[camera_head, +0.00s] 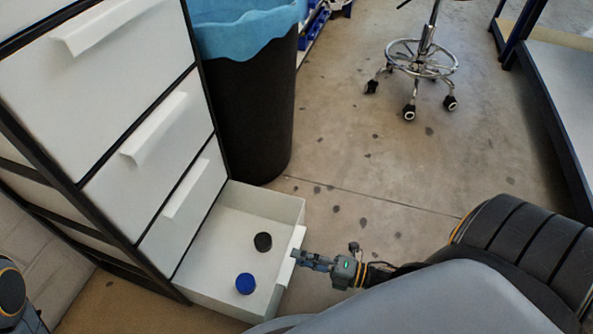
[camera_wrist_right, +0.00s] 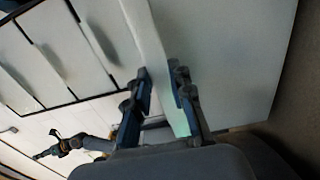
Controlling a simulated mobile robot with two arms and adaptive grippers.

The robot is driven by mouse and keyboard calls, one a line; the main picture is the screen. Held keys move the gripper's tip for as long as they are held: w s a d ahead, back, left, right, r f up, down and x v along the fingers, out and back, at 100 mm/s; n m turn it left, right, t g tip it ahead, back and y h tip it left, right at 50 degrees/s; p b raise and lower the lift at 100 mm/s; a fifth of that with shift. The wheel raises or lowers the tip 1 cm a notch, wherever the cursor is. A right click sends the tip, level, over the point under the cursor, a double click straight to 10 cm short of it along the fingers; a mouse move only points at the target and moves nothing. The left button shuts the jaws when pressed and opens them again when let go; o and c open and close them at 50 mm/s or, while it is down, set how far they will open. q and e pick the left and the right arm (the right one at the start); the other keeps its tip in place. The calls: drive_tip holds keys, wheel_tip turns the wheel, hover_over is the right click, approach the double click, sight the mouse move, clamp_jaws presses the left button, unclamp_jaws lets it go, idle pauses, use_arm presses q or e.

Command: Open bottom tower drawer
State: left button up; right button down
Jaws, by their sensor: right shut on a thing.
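The tower (camera_head: 150,130) with white drawers stands at the left in the head view. Its bottom drawer (camera_head: 226,220) is pulled out and shows its inside. A black round item (camera_head: 263,242) and a blue round item (camera_head: 245,284) are in it. My right gripper (camera_head: 296,256) is shut on the handle (camera_head: 284,272) of this drawer. The right wrist view shows the handle strip (camera_wrist_right: 177,112) between the two fingers. What looks like my left gripper (camera_wrist_right: 42,154) shows small in the right wrist view, its fingers too small to judge.
A black bin (camera_head: 248,105) with a blue liner stands right behind the open drawer. A wheeled stool (camera_head: 422,60) is at the back, and a bench (camera_head: 565,85) is at the right edge. The floor between them is clear.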

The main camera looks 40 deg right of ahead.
drive_tip(key=shift+s+f, duration=0.25)
drive_tip(key=shift+f, duration=0.15)
drive_tip(key=c, duration=1.4)
unclamp_jaws()
drive_tip(key=shift+o, duration=0.9)
drive_tip(key=shift+w+r, duration=0.1)
drive_tip(key=shift+r, duration=0.05)
drive_tip(key=v, duration=1.2)
drive_tip(key=shift+d, duration=0.1)
